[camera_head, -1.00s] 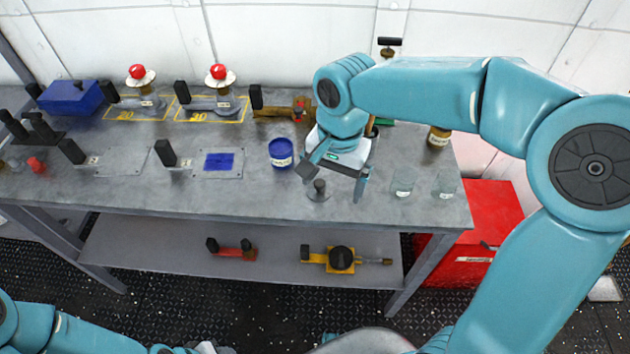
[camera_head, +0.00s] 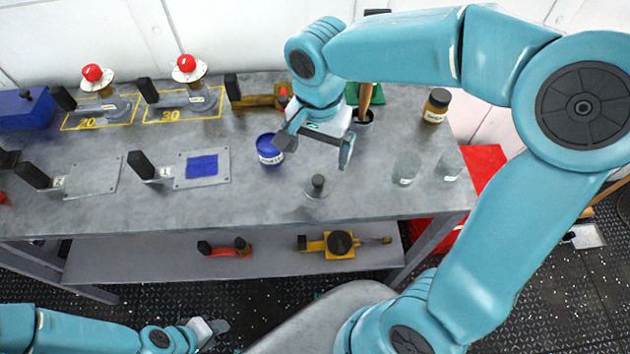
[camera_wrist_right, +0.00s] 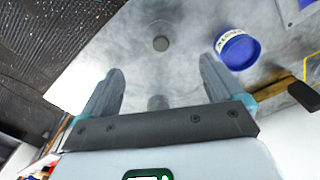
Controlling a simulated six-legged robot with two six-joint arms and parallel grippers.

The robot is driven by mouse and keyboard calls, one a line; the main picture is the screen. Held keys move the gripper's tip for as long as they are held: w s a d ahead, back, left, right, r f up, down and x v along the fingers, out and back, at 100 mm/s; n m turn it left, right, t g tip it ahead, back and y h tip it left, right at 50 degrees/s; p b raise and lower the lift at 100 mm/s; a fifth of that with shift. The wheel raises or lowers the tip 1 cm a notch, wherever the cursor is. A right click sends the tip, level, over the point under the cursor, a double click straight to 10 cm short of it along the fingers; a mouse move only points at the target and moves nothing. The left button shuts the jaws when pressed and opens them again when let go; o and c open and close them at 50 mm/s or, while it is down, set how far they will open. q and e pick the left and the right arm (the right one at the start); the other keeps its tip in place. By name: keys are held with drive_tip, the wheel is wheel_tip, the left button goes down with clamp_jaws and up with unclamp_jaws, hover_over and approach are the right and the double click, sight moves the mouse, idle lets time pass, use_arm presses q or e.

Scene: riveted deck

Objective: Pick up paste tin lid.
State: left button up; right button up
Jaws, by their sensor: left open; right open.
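A flat, pale grey disc with a dark upright knob, which I take as the paste tin lid (camera_head: 317,188), lies on the bench near its front edge. It also shows in the right wrist view (camera_wrist_right: 160,43), beyond the fingertips. The blue paste tin (camera_head: 269,150), with a pale label, stands behind and left of it, and shows in the right wrist view (camera_wrist_right: 238,48). My right gripper (camera_head: 315,150) is open and empty, above the bench behind the lid, apart from it. Its fingers (camera_wrist_right: 161,70) are spread wide. My left gripper (camera_head: 213,330) is open, low at the bottom left, away from the bench.
Two clear glasses (camera_head: 406,168) (camera_head: 450,164) stand right of the lid. A plate with a blue patch (camera_head: 202,167) lies left of the tin. The bench around the lid is clear.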

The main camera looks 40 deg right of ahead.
hover_over(318, 180)
drive_tip(key=f, duration=0.5)
drive_tip(key=shift+w+d+f, duration=0.15)
drive_tip(key=shift+w+f, duration=0.1)
drive_tip(key=shift+w, duration=0.05)
drive_tip(key=shift+s+f, duration=0.3)
drive_tip(key=shift+f, duration=0.05)
drive_tip(key=f, duration=0.4)
drive_tip(key=shift+w+f, duration=0.2)
drive_tip(key=shift+f, duration=0.2)
drive_tip(key=shift+s, duration=0.2)
drive_tip(key=shift+c, duration=0.3)
drive_tip(key=c, duration=1)
drive_tip(key=shift+c, duration=0.3)
